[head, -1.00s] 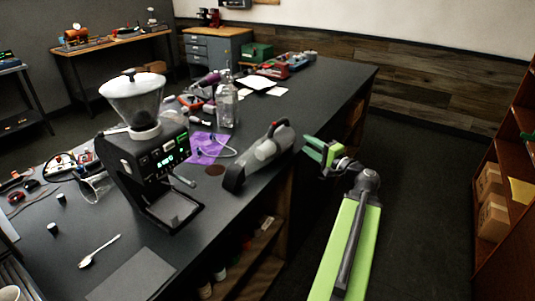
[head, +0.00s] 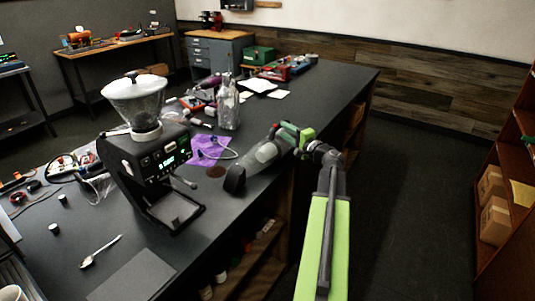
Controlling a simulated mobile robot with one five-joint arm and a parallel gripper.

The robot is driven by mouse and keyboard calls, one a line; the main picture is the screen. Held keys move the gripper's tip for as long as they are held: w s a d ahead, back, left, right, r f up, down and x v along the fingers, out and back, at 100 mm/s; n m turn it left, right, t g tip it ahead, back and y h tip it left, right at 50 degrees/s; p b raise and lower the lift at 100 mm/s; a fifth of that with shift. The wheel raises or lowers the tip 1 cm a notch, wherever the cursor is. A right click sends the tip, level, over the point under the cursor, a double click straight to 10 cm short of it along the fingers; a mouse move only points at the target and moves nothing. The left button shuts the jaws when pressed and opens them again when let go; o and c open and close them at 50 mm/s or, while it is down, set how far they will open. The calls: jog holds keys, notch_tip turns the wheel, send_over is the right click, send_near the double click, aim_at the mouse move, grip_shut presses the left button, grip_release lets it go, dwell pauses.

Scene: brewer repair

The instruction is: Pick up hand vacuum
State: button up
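The hand vacuum (head: 258,160) lies on the dark workbench near its right edge, right of the coffee grinder. It is grey and black with a clear middle part and a red spot near its handle end. My green gripper (head: 290,133) is at the vacuum's far handle end, overlapping it in the head view. Its fingers partly cover the handle. I cannot tell whether they touch or close on it. The vacuum still rests on the bench.
The coffee grinder (head: 145,150) with its clear hopper stands left of the vacuum. A shelf with boxes (head: 493,215) stands at the right. The floor (head: 410,200) between is clear.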

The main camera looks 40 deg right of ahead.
aim_at(280, 128)
jog(key=w, duration=0.3)
jog(key=shift+d, duration=0.2)
grip_shut()
jog(key=shift+r, duration=0.1)
